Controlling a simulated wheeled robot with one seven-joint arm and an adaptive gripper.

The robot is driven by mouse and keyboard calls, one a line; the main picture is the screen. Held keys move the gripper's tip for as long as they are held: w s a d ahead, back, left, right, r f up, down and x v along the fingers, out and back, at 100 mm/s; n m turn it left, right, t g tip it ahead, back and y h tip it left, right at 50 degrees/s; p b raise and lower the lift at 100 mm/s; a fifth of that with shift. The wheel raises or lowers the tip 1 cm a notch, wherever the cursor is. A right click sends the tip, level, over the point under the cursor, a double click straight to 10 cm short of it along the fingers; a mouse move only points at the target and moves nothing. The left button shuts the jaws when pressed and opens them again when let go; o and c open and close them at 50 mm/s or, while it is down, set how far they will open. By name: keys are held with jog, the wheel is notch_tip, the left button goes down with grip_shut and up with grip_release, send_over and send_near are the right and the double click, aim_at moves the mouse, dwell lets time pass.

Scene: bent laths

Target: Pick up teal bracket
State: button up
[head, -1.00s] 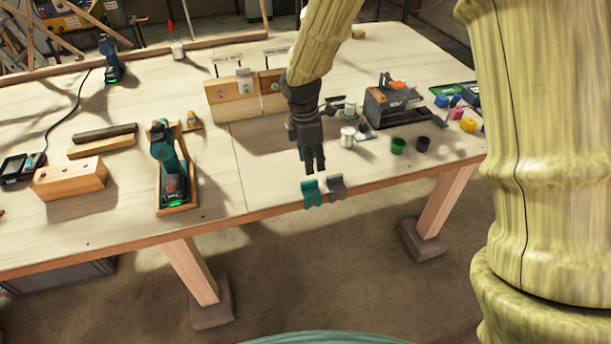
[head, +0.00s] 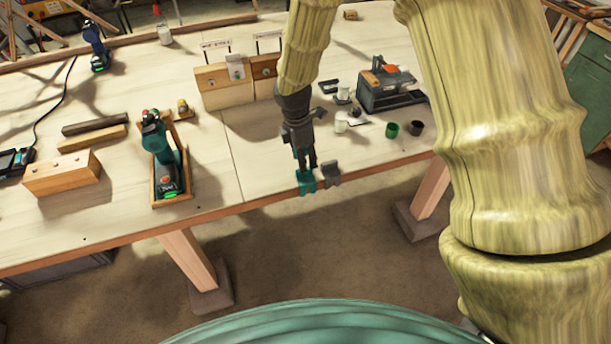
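The teal bracket (head: 305,183) sits at the front edge of the wooden table, in the head view. A grey bracket (head: 330,173) sits just to its right on the same edge. My gripper (head: 306,165) points down directly over the teal bracket, with its two dark fingers apart. The fingertips reach down to the top of the teal bracket. I cannot tell whether they touch it or lie on both sides of it.
A teal drill in a wooden tray (head: 187,197) stands to the left. Small green (head: 391,130) and black (head: 416,128) cups and a dark grey machine (head: 377,85) stand to the right. The table's front edge (head: 255,203) is clear left of the brackets.

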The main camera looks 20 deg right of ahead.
aim_at(306, 181)
jog(key=f, duration=0.1)
jog(key=f+p, duration=0.1)
jog(key=shift+w+a+f, duration=0.1)
jog(key=shift+a+f, duration=0.15)
jog(key=shift+f, duration=0.05)
jog(key=shift+d+f+p, duration=0.15)
jog(key=shift+f+p, duration=0.25)
jog(key=shift+f, duration=0.6)
grip_shut()
